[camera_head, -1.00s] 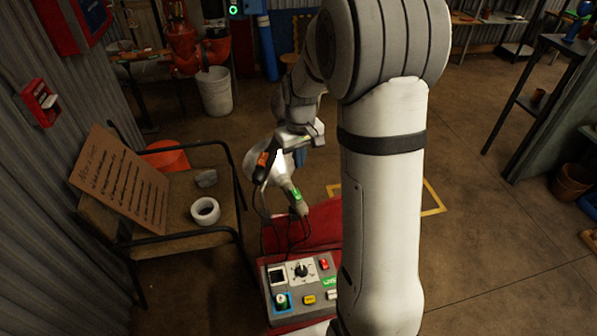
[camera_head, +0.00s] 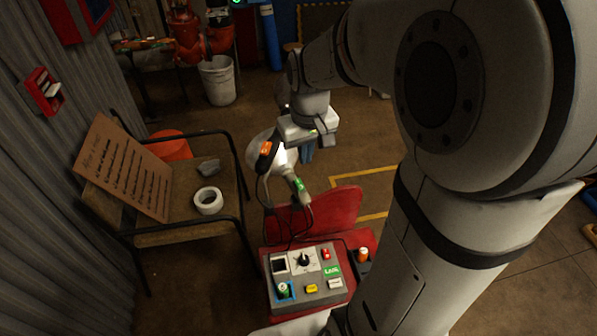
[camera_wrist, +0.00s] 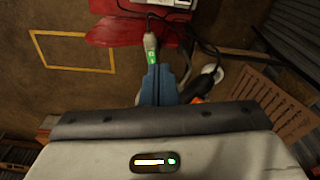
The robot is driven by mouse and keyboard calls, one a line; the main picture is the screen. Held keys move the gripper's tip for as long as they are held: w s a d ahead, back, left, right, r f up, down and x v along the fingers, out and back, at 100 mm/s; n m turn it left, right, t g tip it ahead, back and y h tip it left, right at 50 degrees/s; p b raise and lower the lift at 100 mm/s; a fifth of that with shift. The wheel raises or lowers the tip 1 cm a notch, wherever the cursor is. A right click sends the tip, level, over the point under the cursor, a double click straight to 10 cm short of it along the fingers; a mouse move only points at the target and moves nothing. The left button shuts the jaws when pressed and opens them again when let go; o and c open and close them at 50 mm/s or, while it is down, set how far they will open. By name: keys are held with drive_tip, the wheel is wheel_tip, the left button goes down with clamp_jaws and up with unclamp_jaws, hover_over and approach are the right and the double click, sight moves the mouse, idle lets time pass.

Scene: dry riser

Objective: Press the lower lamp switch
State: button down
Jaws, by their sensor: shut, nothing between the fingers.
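A pale, glowing lamp (camera_head: 283,152) hangs left of my gripper in the head view. Two cord pieces are by it: an upper dark one with an orange mark (camera_head: 265,149) and a lower pale one with a green mark (camera_head: 299,186). I take the green-marked one as the lower lamp switch; it also shows in the wrist view (camera_wrist: 150,42). My gripper (camera_head: 308,156) has blue fingers, shut and empty. In the wrist view the fingertips (camera_wrist: 158,67) point at the green-marked end and overlap it closely; I cannot tell whether they touch. The orange-marked piece (camera_wrist: 197,98) lies right of the fingers.
A grey control box (camera_head: 323,292) with buttons and a knob sits on a red surface (camera_head: 335,207) below. Dark cables hang around the switches. A chair (camera_head: 180,238) with a cardboard sign (camera_head: 125,170) and white tape roll (camera_head: 208,200) stands left. Floor beyond is open.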

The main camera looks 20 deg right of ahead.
drive_tip(key=s+a+r+m+t, duration=0.1)
drive_tip(key=s+a, duration=0.1)
drive_tip(key=s, duration=1)
drive_tip(key=shift+s+r, duration=0.15)
drive_tip(key=shift+s, duration=0.2)
